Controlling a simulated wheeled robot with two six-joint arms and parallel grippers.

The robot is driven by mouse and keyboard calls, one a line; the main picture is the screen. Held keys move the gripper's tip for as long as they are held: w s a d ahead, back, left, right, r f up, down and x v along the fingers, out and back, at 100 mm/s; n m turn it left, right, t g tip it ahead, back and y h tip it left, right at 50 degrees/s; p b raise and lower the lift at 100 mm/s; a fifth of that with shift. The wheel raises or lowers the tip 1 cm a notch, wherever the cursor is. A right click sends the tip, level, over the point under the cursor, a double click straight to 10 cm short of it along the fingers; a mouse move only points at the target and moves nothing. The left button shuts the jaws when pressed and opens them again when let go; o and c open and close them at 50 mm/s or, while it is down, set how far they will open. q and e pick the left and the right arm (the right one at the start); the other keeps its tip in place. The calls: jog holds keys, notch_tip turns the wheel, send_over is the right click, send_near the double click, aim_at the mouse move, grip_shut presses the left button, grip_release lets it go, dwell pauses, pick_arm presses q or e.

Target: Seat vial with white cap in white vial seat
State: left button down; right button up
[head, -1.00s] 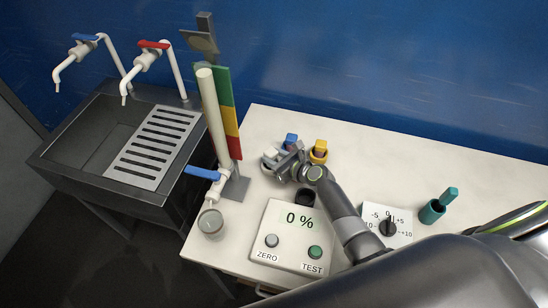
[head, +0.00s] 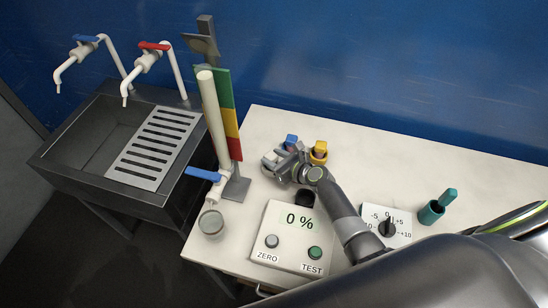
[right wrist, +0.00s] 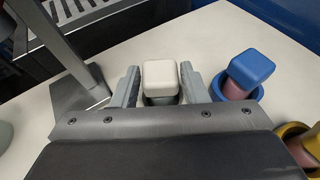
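The vial with the white cap (right wrist: 160,76) stands between the two fingers of my right gripper (right wrist: 160,88) in the right wrist view. The fingers lie close against both its sides, so the gripper looks shut on it. The vial's body below the cap is dark greenish and mostly hidden. In the head view the white cap (head: 270,155) shows at the left end of my right gripper (head: 276,160). I cannot make out the white vial seat; the gripper and vial cover that spot. My left gripper is not in view.
A blue-capped vial (right wrist: 249,69) stands in a blue ring seat to the right. A yellow-capped vial (head: 319,148) stands beyond it. A grey stand foot (right wrist: 82,97) is to the left. A scale panel (head: 285,245) lies in front. The table's back right is clear.

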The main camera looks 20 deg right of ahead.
jog(key=shift+s+d+f, duration=0.1)
jog(key=shift+s+f, duration=0.2)
jog(key=shift+f, duration=0.2)
jog(key=c, duration=0.8)
jog(key=o, duration=1.3)
jog(key=shift+s, duration=0.2)
jog(key=v, duration=1.1)
jog(key=r+v, duration=0.1)
jog(key=v, duration=0.5)
jog(key=shift+w+r+p, duration=0.1)
jog(key=shift+w+p, duration=0.15)
jog(key=shift+p, duration=0.1)
